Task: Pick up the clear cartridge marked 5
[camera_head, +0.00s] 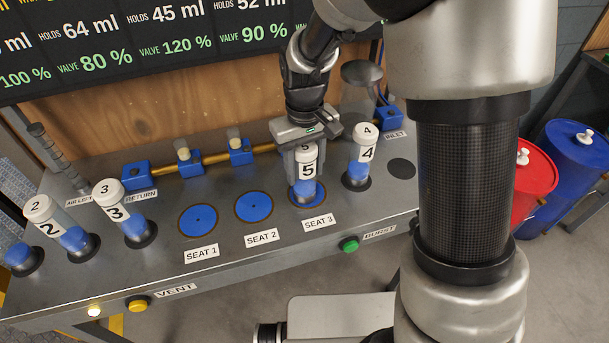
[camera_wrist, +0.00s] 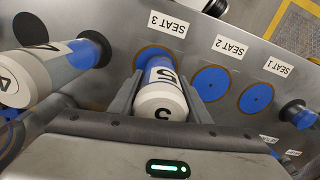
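The clear cartridge marked 5 (camera_head: 305,172) has a white cap and blue contents. It is upright over the blue disc of seat 3 (camera_head: 322,193); I cannot tell whether its base touches the disc. My gripper (camera_head: 305,155) is above it with one finger on each side. In the wrist view, the fingers of my gripper (camera_wrist: 161,88) lie close against both sides of cartridge 5 (camera_wrist: 162,100) and appear shut on it. The gripper hides part of the cap in the head view.
Cartridge 4 (camera_head: 361,158) stands in a black holder close to the right. Cartridges 3 (camera_head: 124,214) and 2 (camera_head: 61,226) stand at the left. Seat 1 (camera_head: 198,219) and seat 2 (camera_head: 253,206) are empty. A brass pipe (camera_head: 210,162) with blue fittings runs behind.

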